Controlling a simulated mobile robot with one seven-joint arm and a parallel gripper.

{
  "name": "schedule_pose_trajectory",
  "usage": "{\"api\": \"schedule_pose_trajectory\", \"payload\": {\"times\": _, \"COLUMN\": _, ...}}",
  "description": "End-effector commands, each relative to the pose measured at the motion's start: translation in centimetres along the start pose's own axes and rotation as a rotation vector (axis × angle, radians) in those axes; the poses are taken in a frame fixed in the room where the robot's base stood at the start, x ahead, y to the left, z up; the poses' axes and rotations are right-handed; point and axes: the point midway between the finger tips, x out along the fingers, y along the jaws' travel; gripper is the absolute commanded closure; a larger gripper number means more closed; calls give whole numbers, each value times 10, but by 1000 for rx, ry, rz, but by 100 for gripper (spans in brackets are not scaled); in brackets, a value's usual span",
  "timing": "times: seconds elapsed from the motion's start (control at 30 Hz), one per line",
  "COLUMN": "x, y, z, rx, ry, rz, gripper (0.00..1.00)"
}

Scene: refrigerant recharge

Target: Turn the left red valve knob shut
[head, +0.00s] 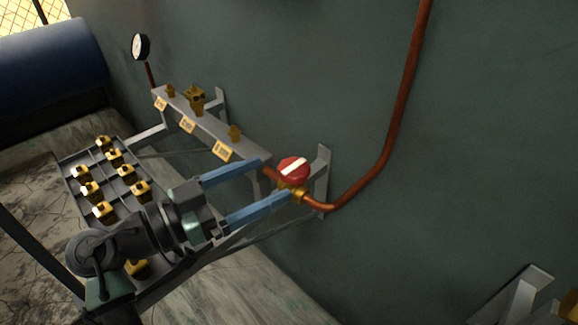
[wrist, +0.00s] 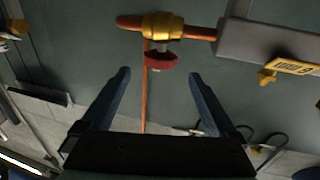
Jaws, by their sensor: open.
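One red round valve knob (head: 293,168) with a white bar across its face sits on a brass valve body (head: 298,192) on the copper pipe by the wall. In the head view the white bar runs slanted, up to the right. My gripper (head: 277,179) has two blue fingers spread apart, their tips close to the knob. In the wrist view the red knob (wrist: 161,61) lies between and slightly beyond the fingertips of my gripper (wrist: 160,75), with no visible contact. Nothing is held. No second red knob shows.
A grey wall manifold (head: 205,133) with brass fittings and yellow labels runs left of the knob. Below it is a tray (head: 66,171) of several brass fittings. The copper pipe (head: 405,95) rises at the right. A pressure gauge (head: 140,46) and a blue tank (head: 50,65) stand left.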

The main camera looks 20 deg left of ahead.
Motion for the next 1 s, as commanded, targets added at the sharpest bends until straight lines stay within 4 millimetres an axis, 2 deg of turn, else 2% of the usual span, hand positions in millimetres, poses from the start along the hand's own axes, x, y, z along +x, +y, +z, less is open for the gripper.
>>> {"api": "schedule_pose_trajectory", "payload": {"times": 0.1, "x": -21, "y": -1, "z": 0, "rx": -1, "ry": -1, "rz": -3, "gripper": 6}}
{"api": "schedule_pose_trajectory", "payload": {"times": 0.33, "x": -37, "y": 0, "z": 0, "rx": 0, "ry": -1, "rz": 1, "gripper": 6}}
{"api": "schedule_pose_trajectory", "payload": {"times": 0.87, "x": -37, "y": 0, "z": 0, "rx": 0, "ry": -1, "rz": 1, "gripper": 6}}
{"api": "schedule_pose_trajectory", "payload": {"times": 1.0, "x": -21, "y": 0, "z": -5, "rx": 0, "ry": -32, "rz": -18, "gripper": 6}}
